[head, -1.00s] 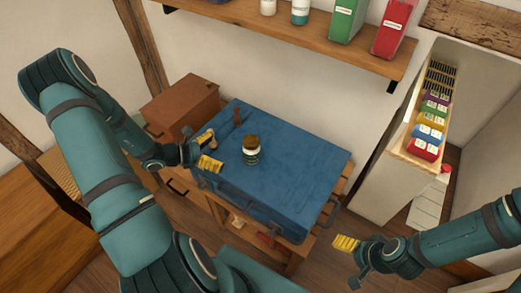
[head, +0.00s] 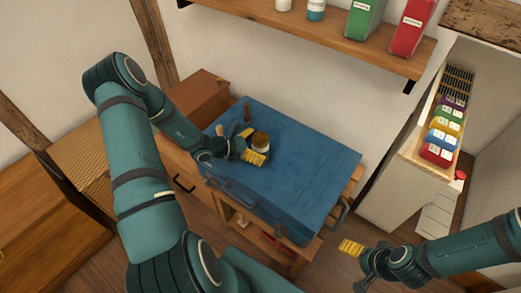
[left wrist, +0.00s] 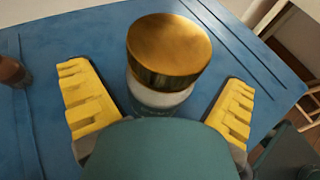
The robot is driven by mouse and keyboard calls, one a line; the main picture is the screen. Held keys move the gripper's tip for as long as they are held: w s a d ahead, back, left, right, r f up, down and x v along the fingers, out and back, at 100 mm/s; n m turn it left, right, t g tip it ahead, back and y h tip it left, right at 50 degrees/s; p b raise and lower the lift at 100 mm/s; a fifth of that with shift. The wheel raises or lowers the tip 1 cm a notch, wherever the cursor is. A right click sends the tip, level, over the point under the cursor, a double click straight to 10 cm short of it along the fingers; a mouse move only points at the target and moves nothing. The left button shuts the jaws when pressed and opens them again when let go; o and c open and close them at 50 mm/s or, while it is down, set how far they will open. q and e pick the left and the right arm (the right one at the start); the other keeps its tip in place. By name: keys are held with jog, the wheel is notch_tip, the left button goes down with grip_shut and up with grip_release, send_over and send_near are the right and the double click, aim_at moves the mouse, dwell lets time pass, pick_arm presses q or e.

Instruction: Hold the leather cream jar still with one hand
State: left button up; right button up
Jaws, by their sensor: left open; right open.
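The leather cream jar (head: 261,141) stands upright on the blue suitcase (head: 300,182), with a brown-gold lid. In the left wrist view the jar's lid (left wrist: 168,48) is large, and the pale body shows below it. My left gripper (head: 250,148) is open at the jar. Its yellow fingers (left wrist: 160,105) lie on either side of the jar, with gaps showing between them and it. The lower part of the jar is hidden behind my gripper's body. My right gripper (head: 355,262) is open and empty, low at the right, away from the suitcase.
A brown tool handle (head: 246,112) lies on the suitcase near the jar. A shelf (head: 330,40) with bottles and boxes is above. A brown box (head: 197,98) stands behind left. A rack of coloured packets (head: 446,130) stands at the right. The suitcase's right half is clear.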

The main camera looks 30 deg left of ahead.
pick_arm(q)
jog(key=shift+w+d+f, duration=0.1)
jog(key=shift+w+d, duration=0.2)
jog(key=c, duration=1.4)
notch_tip(320, 180, up, 10)
jog(key=shift+r+p, duration=0.1)
jog(key=shift+p, duration=1.05)
